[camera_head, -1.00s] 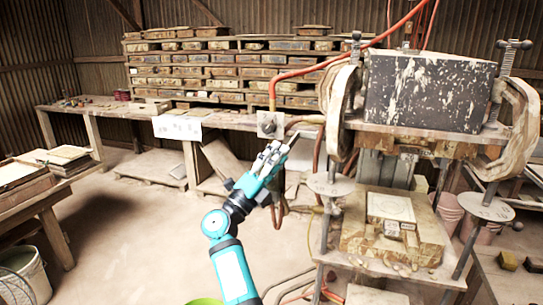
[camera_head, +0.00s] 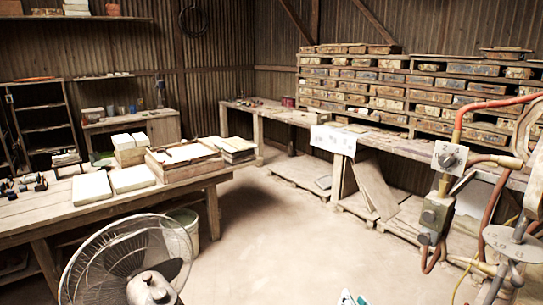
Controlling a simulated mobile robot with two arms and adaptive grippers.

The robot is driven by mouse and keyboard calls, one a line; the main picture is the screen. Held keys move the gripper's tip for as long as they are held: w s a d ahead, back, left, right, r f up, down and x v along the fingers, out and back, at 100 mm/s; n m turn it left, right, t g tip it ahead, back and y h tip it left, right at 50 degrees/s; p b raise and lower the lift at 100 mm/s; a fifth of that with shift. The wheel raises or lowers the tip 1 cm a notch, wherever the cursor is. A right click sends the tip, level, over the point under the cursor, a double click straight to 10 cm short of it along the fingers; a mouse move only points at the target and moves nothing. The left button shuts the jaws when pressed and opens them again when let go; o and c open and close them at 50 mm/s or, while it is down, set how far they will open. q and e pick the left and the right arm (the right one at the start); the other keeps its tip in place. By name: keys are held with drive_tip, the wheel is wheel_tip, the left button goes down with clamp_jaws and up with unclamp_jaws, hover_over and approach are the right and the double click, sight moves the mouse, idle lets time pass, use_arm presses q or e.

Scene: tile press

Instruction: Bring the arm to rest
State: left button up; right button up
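Only a small teal and white piece of my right arm (camera_head: 350,298) shows at the bottom edge of the head view. Its fingers cannot be made out, so I cannot tell whether the gripper is open or shut. My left arm and gripper are not in view. The press (camera_head: 518,240) shows only in part at the right edge, with a round plate and metal rods.
A wire fan (camera_head: 130,262) stands at the front left. Behind it a wooden table (camera_head: 60,215) holds pale tiles (camera_head: 92,187) and a wooden box (camera_head: 185,165). Shelves of moulds (camera_head: 400,90) line the back right. The middle floor (camera_head: 285,235) is clear.

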drive_tip(key=s+d+f+n+g+h, duration=0.1)
drive_tip(key=s+f+g, duration=0.35)
drive_tip(key=s, duration=0.55)
drive_tip(key=s+f+n+g+h, duration=0.15)
drive_tip(key=s+f+g, duration=0.35)
drive_tip(key=s, duration=0.5)
drive_tip(key=s+d+f+n+g, duration=0.1)
drive_tip(key=s+f+g, duration=0.2)
drive_tip(key=s+f, duration=0.5)
drive_tip(key=s+f+g+b, duration=0.1)
drive_tip(key=s+f+b, duration=0.25)
drive_tip(key=f, duration=2.45)
drive_tip(key=s+d+f+g+b, duration=0.1)
drive_tip(key=s+d+f, duration=0.1)
drive_tip(key=s+f, duration=1.4)
drive_tip(key=shift+d+n, duration=0.25)
drive_tip(key=shift+n, duration=0.1)
drive_tip(key=shift+s+g, duration=0.2)
drive_tip(key=shift+g, duration=0.05)
